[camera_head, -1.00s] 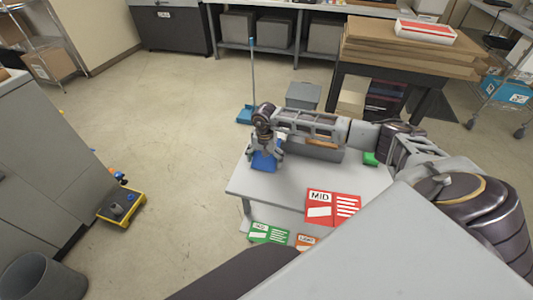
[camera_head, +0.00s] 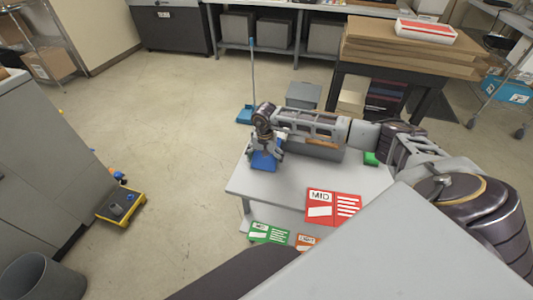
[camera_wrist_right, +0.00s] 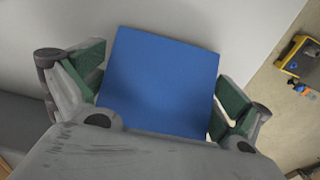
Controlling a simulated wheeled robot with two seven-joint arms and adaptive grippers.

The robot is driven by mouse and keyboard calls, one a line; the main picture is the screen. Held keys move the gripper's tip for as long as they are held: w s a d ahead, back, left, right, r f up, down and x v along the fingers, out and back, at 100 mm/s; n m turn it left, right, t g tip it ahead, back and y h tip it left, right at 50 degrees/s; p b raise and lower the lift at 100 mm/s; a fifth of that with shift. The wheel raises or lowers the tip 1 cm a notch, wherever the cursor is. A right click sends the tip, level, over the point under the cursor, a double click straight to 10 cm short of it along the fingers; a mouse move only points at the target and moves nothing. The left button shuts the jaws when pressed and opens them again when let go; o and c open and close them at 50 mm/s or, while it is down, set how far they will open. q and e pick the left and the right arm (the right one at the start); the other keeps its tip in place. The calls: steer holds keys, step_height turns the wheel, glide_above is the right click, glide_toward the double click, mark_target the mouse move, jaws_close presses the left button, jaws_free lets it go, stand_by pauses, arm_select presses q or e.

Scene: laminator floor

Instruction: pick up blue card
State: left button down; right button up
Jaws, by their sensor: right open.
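The blue card (camera_head: 263,162) lies flat on the grey table (camera_head: 296,183), near its far left corner. My right gripper (camera_head: 265,152) is right above the card, pointing down. In the right wrist view the blue card (camera_wrist_right: 160,82) fills the space between the open green-padded fingers (camera_wrist_right: 160,95). A finger lies on each side of the card; I cannot tell whether they touch it. The palm hides the card's near edge. My left gripper is out of view.
A red "MID" card (camera_head: 333,206) is at the table's front edge. Green (camera_head: 268,233) and orange (camera_head: 306,241) cards are lower down. A yellow cart (camera_head: 121,207) stands on the floor at left.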

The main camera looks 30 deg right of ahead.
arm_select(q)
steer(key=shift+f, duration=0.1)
arm_select(e)
steer(key=shift+f, duration=0.1)
stand_by(0.3)
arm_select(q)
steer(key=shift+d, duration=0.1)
arm_select(e)
steer(key=c, duration=0.8)
steer(key=shift+r+p, duration=0.3)
steer(key=shift+p, duration=0.05)
step_height(320, 180, up, 8)
steer(key=shift+r+b, duration=0.25)
steer(key=shift+b, duration=0.45)
steer(key=shift+r, duration=0.75)
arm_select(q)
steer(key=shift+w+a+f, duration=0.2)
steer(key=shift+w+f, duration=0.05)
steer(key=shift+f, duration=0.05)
